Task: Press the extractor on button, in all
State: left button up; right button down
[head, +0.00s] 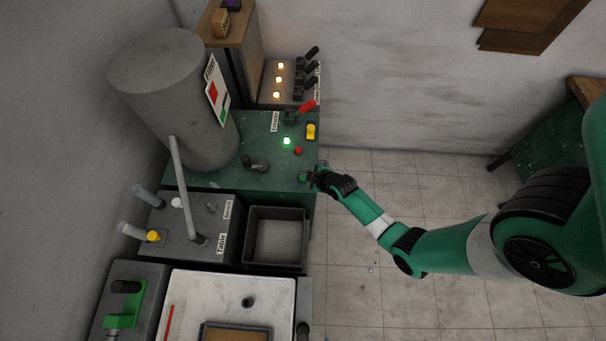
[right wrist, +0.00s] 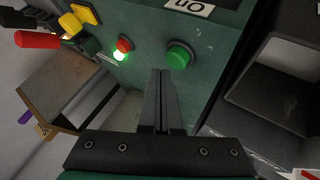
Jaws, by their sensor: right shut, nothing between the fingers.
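A round green button (head: 303,177) sits near the right edge of the green cabinet top (head: 225,178). In the right wrist view the green button (right wrist: 180,55) is beside a white label (right wrist: 190,7) that reads ON upside down. My right gripper (head: 317,178) is at that edge, right by the button. In the right wrist view its fingers (right wrist: 160,73) are together and empty, tips just below and left of the button. Whether they touch it I cannot tell. My left gripper is out of view.
Close by are a red button (head: 298,151), a lit green lamp (head: 286,141), a yellow switch (head: 311,131) and a red-handled lever (head: 306,106). A large grey cylinder (head: 170,95) stands on the left. An open grey bin (head: 276,237) lies below.

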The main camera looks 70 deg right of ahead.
jog(key=shift+r+p, duration=2.4)
jog(key=shift+r, duration=0.2)
jog(key=shift+f, duration=0.1)
